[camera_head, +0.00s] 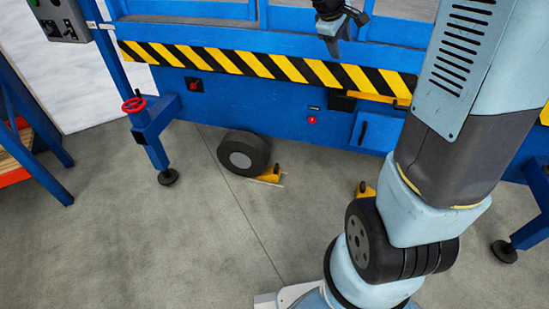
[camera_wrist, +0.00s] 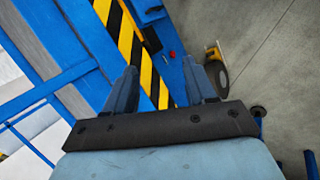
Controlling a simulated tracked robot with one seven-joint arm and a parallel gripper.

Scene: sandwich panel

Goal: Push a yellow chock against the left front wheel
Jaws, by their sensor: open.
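A black wheel (camera_head: 240,155) with a grey hub stands on the floor by the blue machine, left of centre in the head view. A yellow chock (camera_head: 271,174) lies close to its lower right side; I cannot tell whether they touch. A second yellow chock (camera_head: 366,189) is farther right, partly hidden by my arm. My gripper (camera_head: 331,47) is high above the floor in front of the machine, above and right of the wheel. In the wrist view my gripper (camera_wrist: 162,76) has its fingers apart with nothing held. A wheel (camera_wrist: 217,80) and a yellow chock (camera_wrist: 213,51) show past the right finger.
The blue machine (camera_head: 260,108) with a black-and-yellow striped band (camera_head: 290,70) runs across the back. A blue leg with a red handwheel (camera_head: 134,104) stands left of the wheel. A blue rack (camera_head: 30,140) is at the far left.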

